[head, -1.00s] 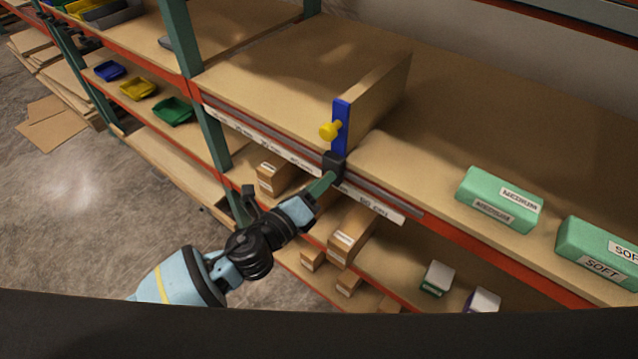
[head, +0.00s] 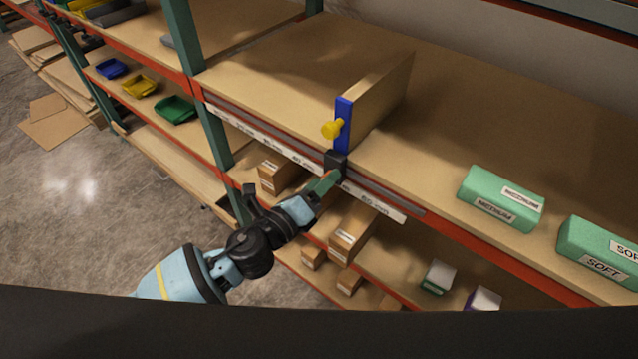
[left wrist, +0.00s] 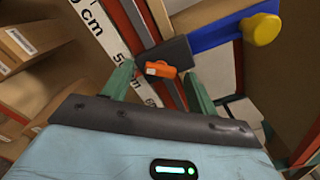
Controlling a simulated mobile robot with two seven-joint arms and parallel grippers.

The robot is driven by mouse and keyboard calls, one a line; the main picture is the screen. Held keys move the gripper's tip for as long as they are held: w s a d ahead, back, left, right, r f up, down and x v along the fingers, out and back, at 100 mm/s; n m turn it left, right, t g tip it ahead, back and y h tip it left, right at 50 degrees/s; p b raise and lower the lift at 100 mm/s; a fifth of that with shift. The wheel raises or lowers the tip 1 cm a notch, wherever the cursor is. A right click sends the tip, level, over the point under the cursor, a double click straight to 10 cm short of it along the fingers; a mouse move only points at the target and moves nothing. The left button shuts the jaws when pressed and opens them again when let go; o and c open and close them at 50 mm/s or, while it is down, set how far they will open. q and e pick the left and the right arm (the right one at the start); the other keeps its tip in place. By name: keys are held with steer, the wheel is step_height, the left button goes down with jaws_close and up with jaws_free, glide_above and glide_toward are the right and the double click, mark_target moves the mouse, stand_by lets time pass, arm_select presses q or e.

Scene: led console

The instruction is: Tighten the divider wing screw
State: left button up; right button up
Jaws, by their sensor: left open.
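The divider (head: 381,98) is a tan upright board with a blue front plate (head: 343,124) and a yellow knob (head: 332,129). Below the plate, a dark block (head: 336,161) sits on the grey rail along the shelf edge. In the left wrist view an orange wing screw (left wrist: 160,69) sticks out of the dark block (left wrist: 165,53); the yellow knob (left wrist: 262,29) is at upper right. My left gripper (head: 327,184) is open just in front of the block. In the left wrist view its green fingers (left wrist: 160,85) stand either side of the screw, apparently apart from it. The head view hides the screw.
A ruler strip (left wrist: 112,42) runs along the shelf edge beside the rail. Green boxes marked MEDIUM (head: 500,198) and SOFT (head: 603,250) lie on the shelf to the right. A green post (head: 212,120) stands to the left.

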arm_select(q)
steer(key=v, duration=0.8)
steer(key=shift+b, duration=0.4)
steer(key=s+a+f+n+g+y, duration=0.2)
steer(key=s+a+f+n+y, duration=0.2)
steer(key=n, duration=1.1)
steer(key=s+a+f+n+g+y, duration=0.3)
steer(key=s+a+f+n, duration=0.7)
steer(key=s+f+n, duration=0.5)
step_height(320, 180, down, 6)
steer(key=shift+s+a+r+n+y, duration=0.25)
steer(key=shift+s+n+y, duration=0.15)
steer(key=shift+s+y, duration=0.3)
steer(key=shift+w, duration=0.1)
